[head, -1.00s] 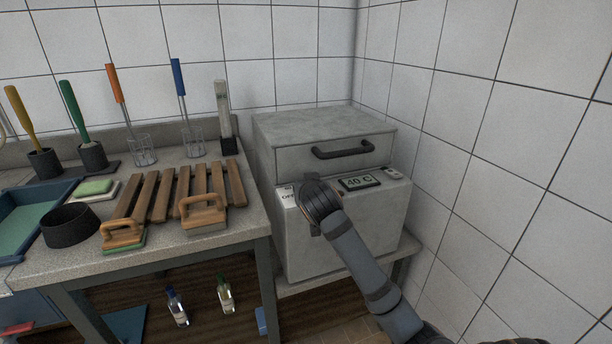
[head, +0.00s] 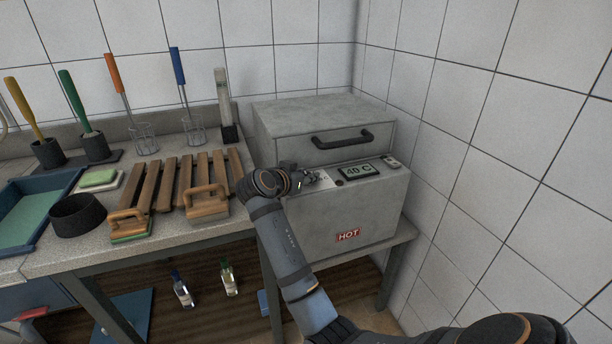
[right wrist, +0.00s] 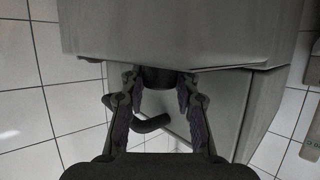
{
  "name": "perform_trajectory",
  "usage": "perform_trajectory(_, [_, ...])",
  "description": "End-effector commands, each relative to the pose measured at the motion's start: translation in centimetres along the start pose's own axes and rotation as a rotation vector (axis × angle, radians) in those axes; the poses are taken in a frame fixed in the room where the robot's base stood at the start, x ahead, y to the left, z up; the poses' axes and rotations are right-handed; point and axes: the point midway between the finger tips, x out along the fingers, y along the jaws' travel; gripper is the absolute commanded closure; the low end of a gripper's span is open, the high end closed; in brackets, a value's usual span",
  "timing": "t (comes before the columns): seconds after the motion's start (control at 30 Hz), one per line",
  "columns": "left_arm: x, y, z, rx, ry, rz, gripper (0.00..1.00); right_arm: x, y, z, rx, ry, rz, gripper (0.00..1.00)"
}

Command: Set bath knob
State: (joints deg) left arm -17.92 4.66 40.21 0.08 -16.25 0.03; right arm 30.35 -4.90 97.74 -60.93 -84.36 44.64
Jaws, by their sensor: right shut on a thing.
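The bath (head: 350,215) is a grey box with a sloped panel, a lidded top and a red HOT label (head: 348,235). Its display (head: 358,171) reads 40 C. My right gripper (head: 306,180) is at the left part of the panel, over the pale dial plate. In the right wrist view my right gripper (right wrist: 159,88) has its two fingers on either side of a dark round knob (right wrist: 158,78) and is shut on it. In the head view my gripper hides the knob, so its setting cannot be read. My left gripper is not in view.
A dark handle (head: 343,139) sticks out above the panel. The tiled wall is close on the right. The table at left holds a wooden rack (head: 170,185), brushes (head: 207,202), a black bowl (head: 78,214) and a blue tray (head: 30,215). Bottles (head: 228,278) stand below.

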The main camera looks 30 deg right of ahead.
Motion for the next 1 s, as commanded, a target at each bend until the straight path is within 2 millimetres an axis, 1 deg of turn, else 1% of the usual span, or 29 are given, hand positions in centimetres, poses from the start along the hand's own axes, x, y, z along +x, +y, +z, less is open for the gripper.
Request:
perform_trajectory(0.5, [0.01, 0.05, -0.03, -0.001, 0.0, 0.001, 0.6, 0.04, 0.02, 0.07, 0.007, -0.002, 0.018, 1.0])
perform_trajectory(0.53, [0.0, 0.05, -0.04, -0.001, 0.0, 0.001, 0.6, 0.03, 0.02, 0.07, 0.007, -0.002, 0.017, 0.67])
perform_trajectory(0.67, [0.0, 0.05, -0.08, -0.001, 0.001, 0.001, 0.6, 0.03, 0.02, 0.05, 0.007, -0.001, 0.017, 0.49])
perform_trajectory(0.7, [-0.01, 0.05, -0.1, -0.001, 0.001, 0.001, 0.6, 0.03, 0.02, 0.04, 0.007, -0.001, 0.017, 0.46])
perform_trajectory(1.0, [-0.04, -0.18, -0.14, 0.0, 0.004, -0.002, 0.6, -0.05, 0.01, -0.2, 0.008, 0.0, 0.017, 0.46])
